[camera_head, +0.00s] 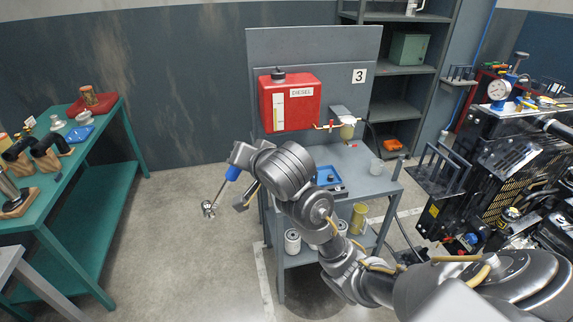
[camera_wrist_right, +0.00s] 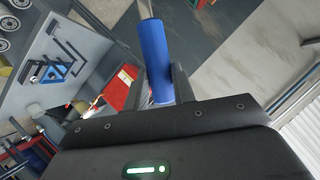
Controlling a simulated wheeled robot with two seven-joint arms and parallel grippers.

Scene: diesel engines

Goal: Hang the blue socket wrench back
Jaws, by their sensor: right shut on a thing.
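The blue socket wrench shows in the head view with its blue handle (camera_head: 233,173) at my right gripper (camera_head: 238,180) and its metal shaft slanting down and left to the socket end (camera_head: 209,209). My right gripper is shut on the blue handle and holds the wrench in the air over open floor, left of the grey cabinet. In the right wrist view the blue handle (camera_wrist_right: 154,60) stands between the two fingers of my right gripper (camera_wrist_right: 161,82); the wrench's far end is cut off by the top edge. I cannot identify a hanging place for it. My left gripper is not in view.
A green bench (camera_head: 108,133) is at the left. The engine (camera_head: 500,150) is at the right. Floor between bench and cabinet is clear.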

